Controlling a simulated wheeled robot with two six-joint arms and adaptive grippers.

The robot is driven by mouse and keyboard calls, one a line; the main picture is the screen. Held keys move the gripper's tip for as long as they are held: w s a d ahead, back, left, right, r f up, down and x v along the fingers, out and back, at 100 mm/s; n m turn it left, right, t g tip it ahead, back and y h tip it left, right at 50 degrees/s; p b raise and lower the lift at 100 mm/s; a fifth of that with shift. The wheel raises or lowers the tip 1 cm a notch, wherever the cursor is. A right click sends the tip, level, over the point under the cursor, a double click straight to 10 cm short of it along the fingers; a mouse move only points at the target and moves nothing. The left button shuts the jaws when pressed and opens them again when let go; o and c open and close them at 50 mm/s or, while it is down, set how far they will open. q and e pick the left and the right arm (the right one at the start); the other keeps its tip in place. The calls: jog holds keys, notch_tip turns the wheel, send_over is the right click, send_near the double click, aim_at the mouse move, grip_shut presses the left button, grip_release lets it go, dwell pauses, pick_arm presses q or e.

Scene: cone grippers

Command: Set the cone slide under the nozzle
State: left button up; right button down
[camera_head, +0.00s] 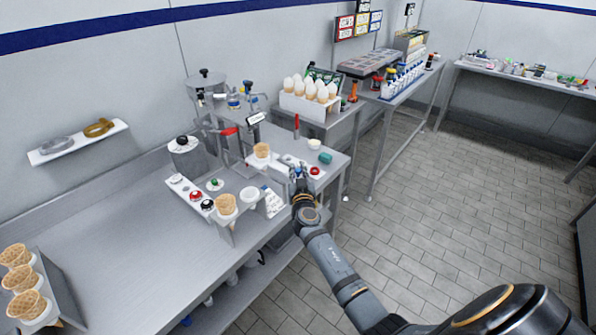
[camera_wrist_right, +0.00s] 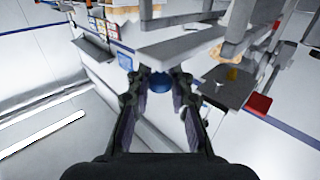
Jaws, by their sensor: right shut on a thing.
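A waffle cone (camera_head: 262,151) stands upright at the left end of a pale slide plate (camera_head: 284,163), in front of the dispensing machine. My right gripper (camera_head: 299,175) is at the right end of this plate. In the right wrist view, its two fingers (camera_wrist_right: 160,90) are closed around a blue knob (camera_wrist_right: 160,82) under a grey plate, which looks like the slide's knob. My left gripper is out of view.
A stand with another cone (camera_head: 226,204) and red and black buttons is left of my arm. A red button (camera_head: 315,171) and a teal cylinder (camera_head: 326,158) lie close right of the gripper. A white egg rack (camera_head: 310,104) stands behind.

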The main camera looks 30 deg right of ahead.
aim_at(278, 167)
jog(key=shift+w+f+b, duration=0.15)
jog(key=shift+b, duration=0.15)
jog(key=w+a+b, duration=0.1)
jog(key=w+b, duration=0.1)
jog(key=w+a+b, duration=0.1)
jog(key=w+b, duration=0.1)
jog(key=w+a+b, duration=0.1)
jog(key=w+b, duration=0.2)
jog(key=shift+w+f, duration=0.1)
jog(key=shift+f, duration=0.2)
jog(key=shift+w+r, duration=0.1)
jog(key=shift+w, duration=0.05)
jog(key=shift+r, duration=0.15)
jog(key=c, duration=1.7)
grip_release()
jog(key=shift+a, duration=0.1)
jog(key=o, duration=0.5)
jog(key=shift+a+r, duration=0.1)
jog(key=shift+a, duration=0.2)
